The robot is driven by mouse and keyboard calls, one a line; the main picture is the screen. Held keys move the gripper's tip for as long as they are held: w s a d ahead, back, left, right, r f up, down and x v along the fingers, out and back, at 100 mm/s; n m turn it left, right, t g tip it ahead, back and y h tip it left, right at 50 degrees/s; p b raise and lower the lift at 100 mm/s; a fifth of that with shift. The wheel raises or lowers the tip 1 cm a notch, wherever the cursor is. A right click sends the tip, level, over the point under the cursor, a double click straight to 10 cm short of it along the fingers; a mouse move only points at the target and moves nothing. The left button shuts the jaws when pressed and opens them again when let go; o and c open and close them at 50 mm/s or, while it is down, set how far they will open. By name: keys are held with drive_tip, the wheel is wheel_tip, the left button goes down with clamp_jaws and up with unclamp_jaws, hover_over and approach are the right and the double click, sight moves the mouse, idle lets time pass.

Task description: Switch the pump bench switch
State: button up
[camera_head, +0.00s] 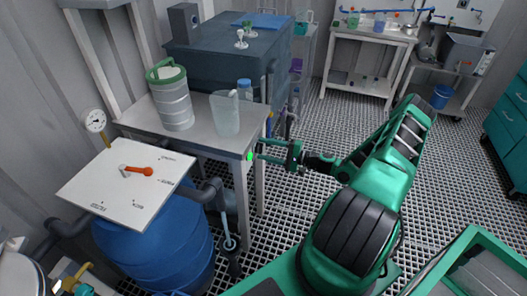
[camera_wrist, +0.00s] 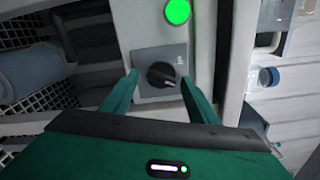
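The pump bench switch (camera_wrist: 162,74) is a black rotary knob on a grey plate, in the middle of the wrist view. A lit green lamp (camera_wrist: 178,11) sits beside it on the same pale post; the lamp also shows in the head view (camera_head: 250,156) at the bench's front corner. My gripper (camera_wrist: 160,88) is open, with one green finger on each side of the knob; I cannot tell whether either touches it. In the head view my gripper (camera_head: 262,149) points at the bench post, and the knob cannot be made out there.
The grey bench (camera_head: 200,138) carries a metal canister (camera_head: 172,100) with a green handle, a clear pitcher (camera_head: 226,115) and a blue-capped bottle (camera_head: 245,90). A blue barrel (camera_head: 160,240) with a white panel (camera_head: 110,195) stands at the left. Grated floor is open to the right.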

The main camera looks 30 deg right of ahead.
drive_tip(key=shift+s, duration=0.1)
drive_tip(key=v, duration=1)
drive_tip(key=shift+s+d, duration=0.2)
drive_tip(key=shift+d, duration=0.05)
idle(0.3)
drive_tip(key=s+a+r+n+g+h, duration=0.2)
drive_tip(key=s+a+r+g+h, duration=0.1)
drive_tip(key=s+r, duration=0.6)
drive_tip(key=s+a+r+n+g+h, duration=0.2)
drive_tip(key=s+a+r+g+h, duration=0.2)
drive_tip(key=s+r, duration=0.5)
drive_tip(key=s+a+r+n+g+h, duration=0.3)
drive_tip(key=s+a+r+g, duration=0.2)
drive_tip(key=s+r, duration=0.5)
wheel_tip(320, 180, up, 3)
drive_tip(key=shift+r+g+h, duration=0.25)
drive_tip(key=shift+g+h, duration=0.15)
drive_tip(key=shift+g, duration=0.7)
